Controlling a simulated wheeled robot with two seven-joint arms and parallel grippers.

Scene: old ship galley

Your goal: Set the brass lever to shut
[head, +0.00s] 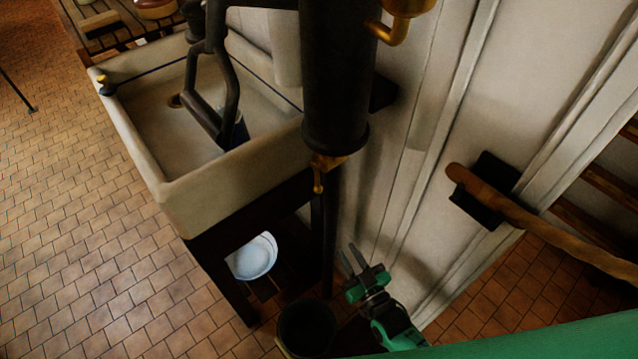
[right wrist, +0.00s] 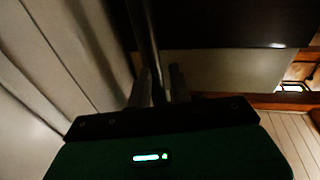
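A small brass lever (head: 318,181) hangs down from a brass fitting at the lower end of a thick black cylinder (head: 335,80). My right gripper (head: 351,254) is below it and slightly to its right in the head view, apart from it, with its fingers pointing up. In the right wrist view the two fingers (right wrist: 163,82) stand apart with nothing clearly held, and a dark pipe (right wrist: 146,35) shows beyond the gap. I cannot make out the lever in that view. My left gripper is not in view.
A pale stone sink (head: 180,185) stands left of the cylinder on a dark frame. A white bowl (head: 252,258) sits beneath it. A dark bucket (head: 306,328) is near my right gripper. A wooden rail (head: 540,225) and white panelled wall (head: 435,150) are to the right.

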